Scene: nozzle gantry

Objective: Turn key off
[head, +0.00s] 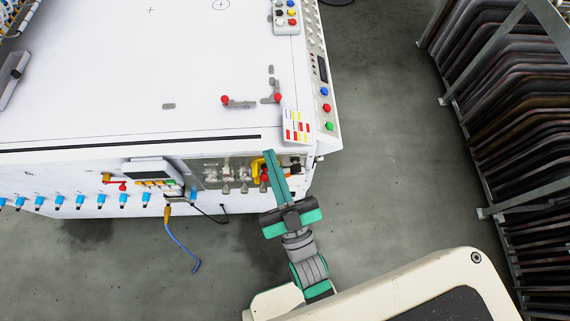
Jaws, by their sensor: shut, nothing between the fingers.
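My gripper (269,156) has long green fingers that lie together, with nothing seen between them. Its fingertips overlap the right end of the machine's front panel (211,173), near the top edge. The panel carries several small metal fittings. A yellow and red fitting (256,170) sits just left of my fingers. A dark fitting (295,163) shows just right of them. I cannot tell which small part is the key; it may be hidden behind my fingers. I cannot tell whether the fingers touch anything.
The white machine table (150,80) fills the upper left. Red knobs (225,99) and a label card (297,127) stand near its right corner. Blue fittings (80,201) line the front. A blue cable (180,243) hangs down. A rack (510,100) stands right, with clear floor between.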

